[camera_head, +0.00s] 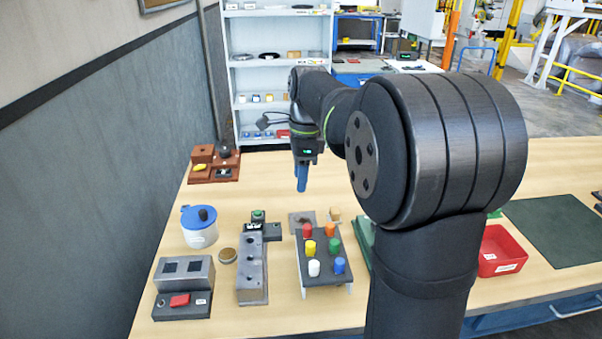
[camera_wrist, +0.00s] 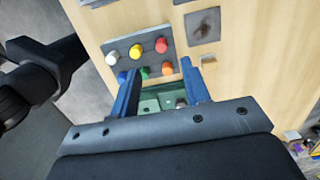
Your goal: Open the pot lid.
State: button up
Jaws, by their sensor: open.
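The pot (camera_head: 199,232) is a white cylinder at the left of the table in the head view. The pot does not show in the wrist view.
A rack of coloured pegs (camera_head: 340,280) and a grey block with holes (camera_head: 252,270) stand right of the pot. A grey box with a red switch (camera_head: 183,285) is in front of it. Brown blocks (camera_head: 213,168) lie behind it. A red bin (camera_head: 502,250) is at the right.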

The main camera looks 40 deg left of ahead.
grip_shut()
jog(key=s+a+f+n+t+y, duration=0.2)
jog(key=s+a+f+n+t, duration=0.1)
jog(key=s+a+n, duration=0.8)
jog(key=s+a+f+n+t+y, duration=0.3)
jog(key=s+a+n, duration=0.5)
jog(key=s+n, duration=0.65)
jog(key=h, duration=0.1)
send_near(199, 220)
jog(key=shift+m+t, duration=0.25)
jog(key=shift+t, duration=0.15)
jog(key=f, duration=0.1)
jog(key=s+a+f, duration=0.1)
jog(key=f, duration=0.1)
jog(key=s+a+f, duration=0.1)
jog(key=shift+s+f, duration=0.1)
jog(key=shift+f, duration=0.1)
jog(key=w, duration=0.2)
jog(key=shift+w+r, duration=0.1)
jog(key=shift+w, duration=0.9)
